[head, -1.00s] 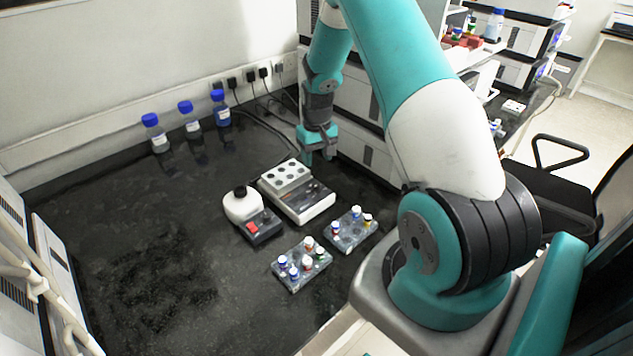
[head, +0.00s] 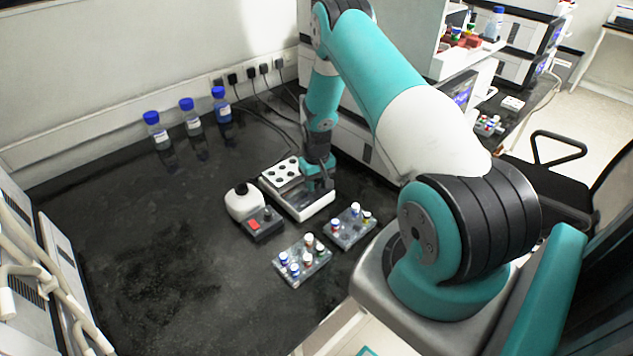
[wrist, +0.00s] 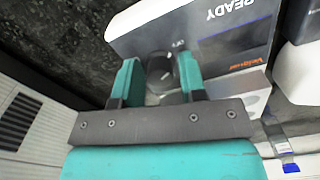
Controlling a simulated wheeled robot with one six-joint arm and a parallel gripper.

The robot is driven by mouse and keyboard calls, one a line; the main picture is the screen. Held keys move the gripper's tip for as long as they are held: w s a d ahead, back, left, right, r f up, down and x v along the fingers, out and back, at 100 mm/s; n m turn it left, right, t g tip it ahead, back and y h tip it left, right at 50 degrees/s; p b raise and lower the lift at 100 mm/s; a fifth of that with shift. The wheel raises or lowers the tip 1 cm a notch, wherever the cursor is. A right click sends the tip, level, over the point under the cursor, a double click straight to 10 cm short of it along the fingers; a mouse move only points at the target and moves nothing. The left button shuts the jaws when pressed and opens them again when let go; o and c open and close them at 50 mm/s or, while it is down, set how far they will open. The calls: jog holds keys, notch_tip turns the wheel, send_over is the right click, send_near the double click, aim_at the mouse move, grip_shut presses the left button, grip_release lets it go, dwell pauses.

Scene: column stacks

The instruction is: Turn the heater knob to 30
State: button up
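The heater (head: 306,207) is a white and grey box with a white holed block (head: 279,171) on top. My gripper (head: 318,187) points down over the right part of its front panel and hides the knob in the head view. In the wrist view the heater's dark panel (wrist: 225,35) carries the word READY, upside down. The dark round knob (wrist: 160,66) lies between the two teal fingers of my gripper (wrist: 160,82). The fingers stand apart, one on each side of it. I cannot see firm contact. The knob's setting is not readable.
A white mixer (head: 243,203) with a red switch stands close left of the heater. Two vial racks, one nearer (head: 300,262) and one to the right (head: 351,228), stand in front. Several blue-capped bottles (head: 190,118) line the wall. The left bench is clear.

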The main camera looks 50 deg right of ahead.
jog(key=c, duration=0.6)
jog(key=shift+m, duration=0.3)
jog(key=m+b, duration=0.3)
jog(key=m, duration=0.1)
jog(key=shift+f, duration=0.1)
jog(key=m+b, duration=0.2)
jog(key=m, duration=0.1)
jog(key=shift+w+m, duration=0.1)
jog(key=shift+m, duration=0.3)
jog(key=shift+m+b, duration=0.65)
jog(key=shift+m, duration=1.05)
jog(key=o, duration=1)
jog(key=shift+c, duration=0.2)
